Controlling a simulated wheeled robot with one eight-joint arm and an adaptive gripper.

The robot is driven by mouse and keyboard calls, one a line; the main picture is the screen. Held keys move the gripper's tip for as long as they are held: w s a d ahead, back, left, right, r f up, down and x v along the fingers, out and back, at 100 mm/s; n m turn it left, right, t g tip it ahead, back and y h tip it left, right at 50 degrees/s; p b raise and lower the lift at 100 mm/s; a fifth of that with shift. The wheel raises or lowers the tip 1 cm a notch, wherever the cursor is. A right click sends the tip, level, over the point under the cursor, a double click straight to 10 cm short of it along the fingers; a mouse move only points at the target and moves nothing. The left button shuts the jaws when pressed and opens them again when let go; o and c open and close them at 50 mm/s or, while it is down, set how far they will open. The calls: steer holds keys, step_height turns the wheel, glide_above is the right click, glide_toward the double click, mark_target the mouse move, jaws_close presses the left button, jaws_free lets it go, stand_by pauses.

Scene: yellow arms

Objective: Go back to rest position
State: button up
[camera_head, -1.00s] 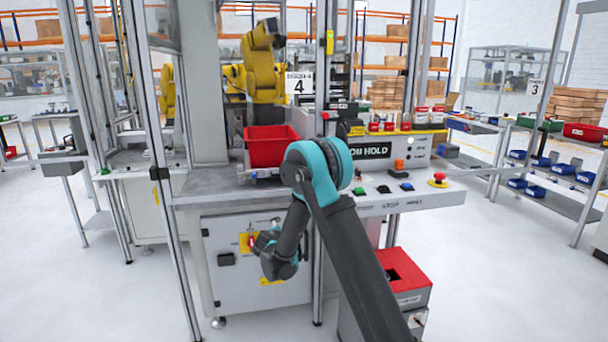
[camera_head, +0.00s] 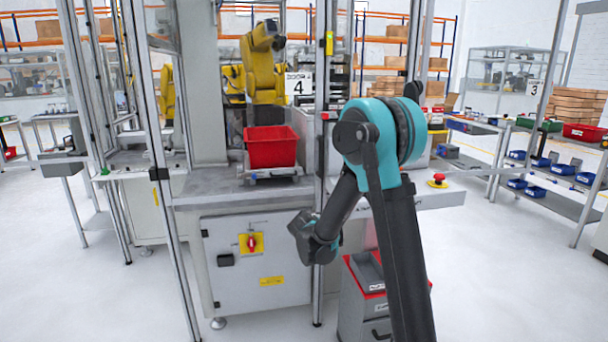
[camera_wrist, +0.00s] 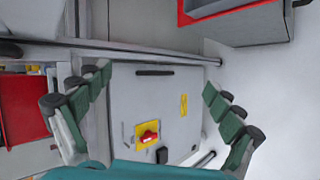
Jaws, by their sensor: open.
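My gripper (camera_wrist: 160,112) shows in the wrist view with its two green-and-black fingers spread wide apart and nothing between them. Beyond the fingers is the grey cabinet door with a red switch on a yellow plate (camera_wrist: 148,133). In the head view my arm (camera_head: 385,150) is folded in front of the workstation, its elbow raised at the right of centre. The wrist end hangs down and left, in front of the cabinet. The fingertips do not show in the head view.
A red bin (camera_head: 270,150) sits on the workstation table (camera_head: 215,192). A grey box with a red-rimmed top (camera_head: 362,300) stands on the floor behind my arm. A metal post (camera_head: 320,250) rises by the wrist. White floor (camera_head: 90,290) is free at the left.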

steer(key=s+d+r+m+g+y, duration=0.1)
steer(key=s+d+m+g, duration=0.1)
steer(key=s+d+m, duration=0.5)
steer(key=s+d+m+g, duration=0.15)
steer(key=s+d, duration=0.25)
steer(key=s, duration=0.7)
steer(key=s+f+m+g+y, duration=0.1)
steer(key=s+f+m, duration=0.1)
steer(key=s, duration=0.7)
steer(key=s+d+f+m+g+y, duration=0.1)
steer(key=s+m, duration=0.4)
steer(key=s, duration=0.5)
steer(key=shift+d+f+y, duration=0.25)
steer(key=shift+f+y, duration=0.05)
steer(key=shift+f, duration=0.05)
steer(key=shift+w, duration=0.1)
steer(key=shift+c, duration=0.2)
